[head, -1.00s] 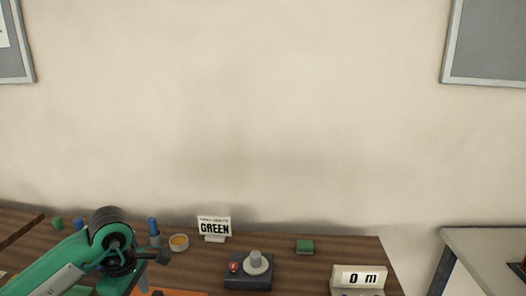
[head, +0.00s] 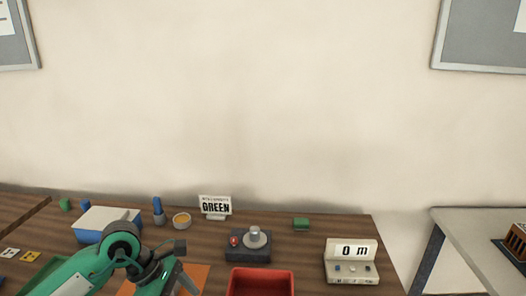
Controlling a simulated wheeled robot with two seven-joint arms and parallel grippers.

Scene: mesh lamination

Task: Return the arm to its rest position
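My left arm comes in from the lower left, green with black joints, over the wooden table (head: 315,258). Its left gripper (head: 178,281) points down near the bottom edge, above or beside an orange mat (head: 198,272). The fingertips run towards the bottom edge, and I cannot make out whether they are apart or hold anything. My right gripper is not in view.
Behind the arm are a white-topped blue box (head: 98,220), a blue-topped bottle (head: 158,212) and a small bowl (head: 181,220). A grey table (head: 470,230) is separate.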

